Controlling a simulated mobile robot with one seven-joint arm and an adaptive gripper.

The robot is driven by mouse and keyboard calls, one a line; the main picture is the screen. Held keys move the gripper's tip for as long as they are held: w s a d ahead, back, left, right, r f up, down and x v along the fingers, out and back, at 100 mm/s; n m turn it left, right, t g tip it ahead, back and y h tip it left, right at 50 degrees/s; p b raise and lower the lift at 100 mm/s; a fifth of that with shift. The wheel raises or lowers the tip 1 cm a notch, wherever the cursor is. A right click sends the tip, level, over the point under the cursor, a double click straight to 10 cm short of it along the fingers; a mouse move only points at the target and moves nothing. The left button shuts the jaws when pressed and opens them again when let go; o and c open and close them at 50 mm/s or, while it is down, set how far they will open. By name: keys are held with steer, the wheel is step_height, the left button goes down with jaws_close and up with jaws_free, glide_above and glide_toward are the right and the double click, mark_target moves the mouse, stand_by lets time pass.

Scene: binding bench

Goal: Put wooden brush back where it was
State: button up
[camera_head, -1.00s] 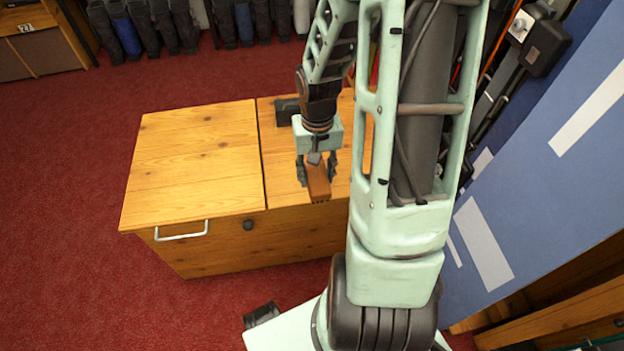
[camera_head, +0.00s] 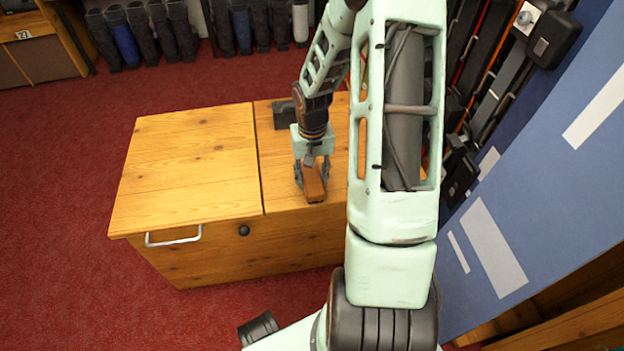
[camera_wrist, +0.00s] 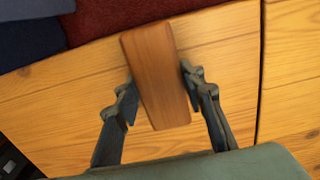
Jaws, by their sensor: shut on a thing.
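The wooden brush (camera_head: 314,184) is a brown block between the fingers of my gripper (camera_head: 312,181), over the right part of the wooden bench top near its front edge. In the wrist view the brush (camera_wrist: 157,75) runs lengthwise between the two dark fingers of my gripper (camera_wrist: 158,92), which are shut on it. Its underside is hidden, so I cannot tell whether it touches the wood.
The wooden bench (camera_head: 185,165) has a seam across its top and a metal handle (camera_head: 173,237) in front. A dark object (camera_head: 284,114) sits behind my gripper on the top. The left part of the top is clear. A blue panel (camera_head: 540,150) stands at right.

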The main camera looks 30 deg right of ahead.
mark_target(312, 177)
steer(key=o, duration=0.7)
steer(key=shift+f, duration=0.15)
steer(key=shift+c, duration=0.2)
steer(key=o, duration=0.5)
steer(key=shift+c, duration=0.2)
step_height(312, 177, up, 12)
steer(key=p, duration=0.4)
steer(key=shift+r+p, duration=0.25)
steer(key=shift+p, duration=0.05)
